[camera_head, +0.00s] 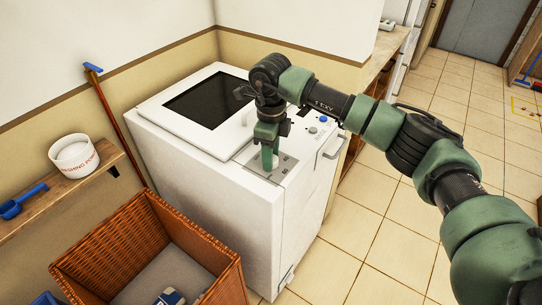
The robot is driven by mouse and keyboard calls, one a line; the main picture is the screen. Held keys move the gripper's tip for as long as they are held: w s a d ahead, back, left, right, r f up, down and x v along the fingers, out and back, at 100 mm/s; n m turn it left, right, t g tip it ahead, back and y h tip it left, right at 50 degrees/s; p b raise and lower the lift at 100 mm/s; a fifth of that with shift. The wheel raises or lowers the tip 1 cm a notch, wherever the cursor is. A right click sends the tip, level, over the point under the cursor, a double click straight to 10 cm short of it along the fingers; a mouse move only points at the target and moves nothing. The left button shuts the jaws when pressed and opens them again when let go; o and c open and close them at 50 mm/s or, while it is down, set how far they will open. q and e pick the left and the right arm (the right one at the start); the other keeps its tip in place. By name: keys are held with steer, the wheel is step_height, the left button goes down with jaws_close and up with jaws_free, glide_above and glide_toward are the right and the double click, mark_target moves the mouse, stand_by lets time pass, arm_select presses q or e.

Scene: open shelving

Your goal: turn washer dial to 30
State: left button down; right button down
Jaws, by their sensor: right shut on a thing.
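The white washer (225,210) stands against the wall with its dark-windowed lid (207,98) closed on top. A grey control panel (284,171) lies on the near front part of its top. My right gripper (267,163) points down onto this panel and is shut on the dial there. The dial itself is hidden by the fingers, so its setting cannot be read. My left gripper is not in view.
A wicker basket (218,284) with cloth inside stands left of the washer. A wooden shelf (50,205) holds a white tub (74,158) and a blue scoop (22,203). A blue-topped stick (108,118) leans by the wall. Tiled floor (345,260) is clear at right.

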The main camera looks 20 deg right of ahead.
steer(key=shift+w+r+m, duration=0.1)
steer(key=shift+m, duration=0.7)
steer(key=c, duration=0.9)
jaws_free()
step_height(320, 180, up, 8)
steer(key=shift+f+b, duration=0.1)
steer(key=shift+b, duration=0.5)
